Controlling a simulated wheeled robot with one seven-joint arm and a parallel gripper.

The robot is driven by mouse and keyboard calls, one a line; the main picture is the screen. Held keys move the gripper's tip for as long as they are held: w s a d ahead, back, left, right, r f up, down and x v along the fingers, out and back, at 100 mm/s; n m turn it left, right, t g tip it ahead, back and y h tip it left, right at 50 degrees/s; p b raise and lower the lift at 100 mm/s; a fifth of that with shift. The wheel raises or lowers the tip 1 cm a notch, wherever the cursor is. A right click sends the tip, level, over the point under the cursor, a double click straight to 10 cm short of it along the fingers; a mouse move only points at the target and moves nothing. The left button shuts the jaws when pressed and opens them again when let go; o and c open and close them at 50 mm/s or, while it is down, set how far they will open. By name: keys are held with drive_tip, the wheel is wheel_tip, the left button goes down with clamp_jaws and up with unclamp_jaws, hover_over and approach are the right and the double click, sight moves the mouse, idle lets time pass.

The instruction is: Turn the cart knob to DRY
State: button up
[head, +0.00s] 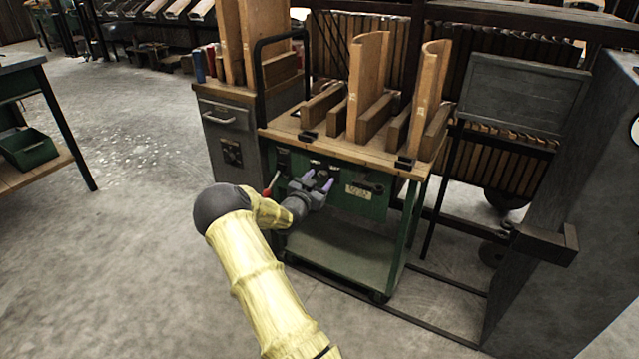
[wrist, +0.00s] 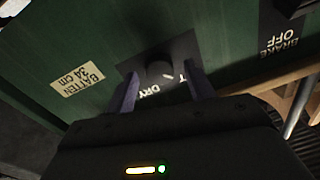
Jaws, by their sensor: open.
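The green cart (head: 345,255) stands in front of my arm, with a wooden top and a green front panel. In the wrist view a dark round knob (wrist: 159,70) sits on a black plate on that panel (wrist: 110,55). A white DRY label (wrist: 150,88) is printed beside the knob, and another label is mostly hidden by a finger. My gripper (wrist: 165,90) is open, its two purple fingers on either side of the knob in the picture; I cannot tell whether they touch it. In the head view my gripper (head: 318,180) is at the cart's front panel.
A BATTEN 34 cm label (wrist: 78,79) and a BRAKE OFF label (wrist: 281,40) are on the panel. Upright wooden pieces (head: 368,85) stand on the cart top. A grey cabinet (head: 230,145) is left of the cart. Floor (head: 120,240) at left is clear.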

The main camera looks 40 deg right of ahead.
drive_tip(key=shift+w+d, duration=0.1)
drive_tip(key=shift+d, duration=0.1)
drive_tip(key=shift+c, duration=0.4)
drive_tip(key=c, duration=0.9)
